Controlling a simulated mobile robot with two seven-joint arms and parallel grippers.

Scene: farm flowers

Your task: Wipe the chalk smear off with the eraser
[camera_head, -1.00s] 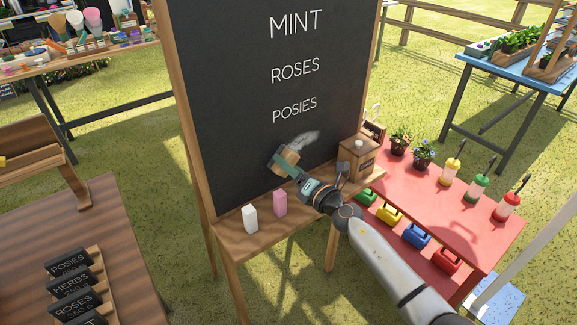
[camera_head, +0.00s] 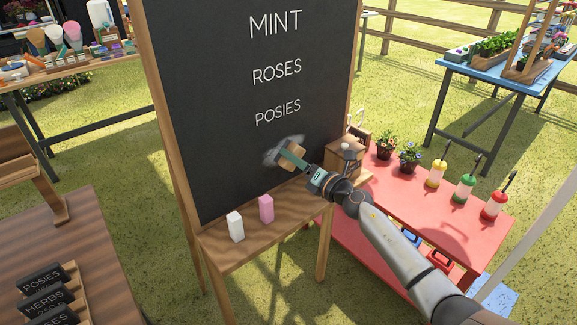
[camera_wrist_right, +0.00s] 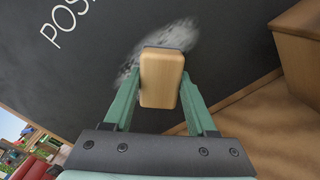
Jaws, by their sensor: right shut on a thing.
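The chalkboard (camera_head: 215,120) stands upright with the words MINT, ROSES and POSIES. A pale chalk smear (camera_head: 270,155) is below POSIES, partly hidden behind the eraser; it also shows in the right wrist view (camera_wrist_right: 200,48). My right gripper (camera_head: 288,156) is shut on the wooden eraser (camera_head: 294,161), with its green fingers on both sides of the block in the right wrist view (camera_wrist_right: 162,78). The eraser's dark face is toward the board over the smear; I cannot tell for sure whether it touches. My left gripper is not in view.
A white block (camera_head: 236,226) and a pink block (camera_head: 266,209) stand on the easel's wooden ledge (camera_head: 225,258). A wooden box (camera_head: 343,160) is at the ledge's right end. A red table (camera_head: 430,213) with flower pots and bottles is at the right.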

